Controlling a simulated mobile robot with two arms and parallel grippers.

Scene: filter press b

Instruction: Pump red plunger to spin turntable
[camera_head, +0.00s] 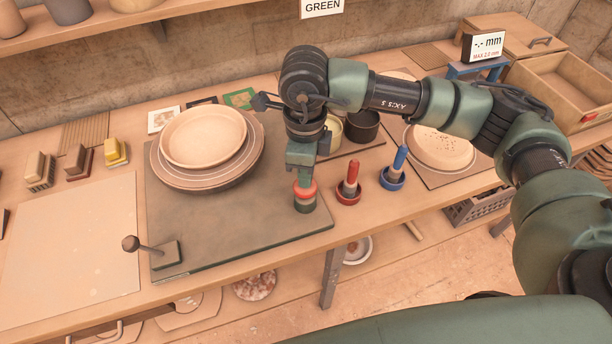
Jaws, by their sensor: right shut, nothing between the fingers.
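The red plunger (304,194) is a short red knob on a dark green base at the right part of the dark grey board. My right gripper (303,172) is shut and empty, pointing down directly over the red knob. Its tips are at or just above the knob's top; I cannot tell whether they touch. The turntable (244,166) is a round brown disc at the board's back left. A pale shallow dish (204,137) sits on it. My left gripper is not in view.
A red-handled stamp (349,181) and a blue-handled stamp (396,166) stand right of the plunger. A small lever with a ball knob (131,244) is at the board's front left. Dark pots (361,126) stand behind my right gripper. The board's front middle is clear.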

